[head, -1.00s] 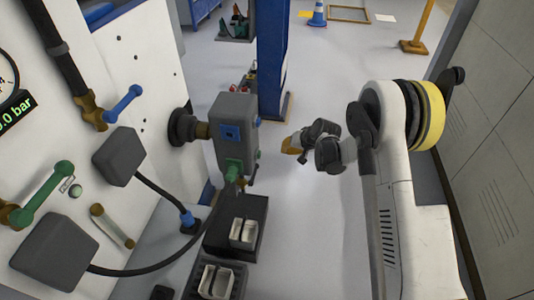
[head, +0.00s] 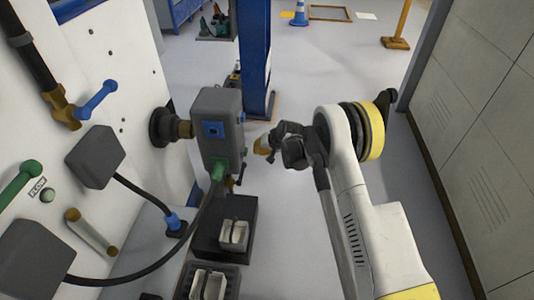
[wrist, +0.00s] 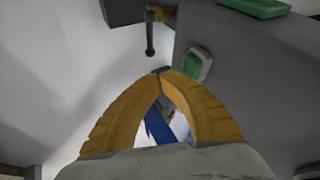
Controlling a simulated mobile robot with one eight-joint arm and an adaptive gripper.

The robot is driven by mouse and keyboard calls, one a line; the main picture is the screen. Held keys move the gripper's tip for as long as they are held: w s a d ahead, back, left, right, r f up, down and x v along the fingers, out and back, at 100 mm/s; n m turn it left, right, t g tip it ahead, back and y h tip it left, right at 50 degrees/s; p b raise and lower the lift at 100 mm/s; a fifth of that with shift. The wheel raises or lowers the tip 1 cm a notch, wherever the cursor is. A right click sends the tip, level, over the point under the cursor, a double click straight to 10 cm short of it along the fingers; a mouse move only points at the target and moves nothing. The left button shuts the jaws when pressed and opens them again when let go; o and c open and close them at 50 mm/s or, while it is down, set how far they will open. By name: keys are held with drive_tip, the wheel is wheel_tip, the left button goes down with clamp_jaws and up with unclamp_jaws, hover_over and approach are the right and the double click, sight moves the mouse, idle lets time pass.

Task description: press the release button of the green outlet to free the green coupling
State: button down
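The grey outlet block (head: 222,110) sticks out from the white panel on a dark round mount. The green outlet with the green coupling (head: 219,171) is low on its front, and a dark hose runs down from it. In the wrist view a green button (wrist: 199,65) in a pale frame sits on the grey block's face (wrist: 250,90), just right of my fingertips. My gripper (wrist: 162,73) has yellow-orange fingers whose tips meet, with nothing held. In the head view my gripper (head: 262,147) is a short way right of the block, apart from it.
A blue outlet (head: 213,129) is above the green one. A dark lever with a ball end (wrist: 150,40) hangs near my fingertips. Below stand black trays (head: 225,228) with pale parts. A blue post (head: 254,60) rises behind the block, and grey cabinets (head: 480,110) line the right.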

sight(246, 152)
drive_tip(key=shift+a+r+b, duration=0.1)
drive_tip(key=shift+a+b, duration=0.2)
drive_tip(key=shift+a, duration=0.85)
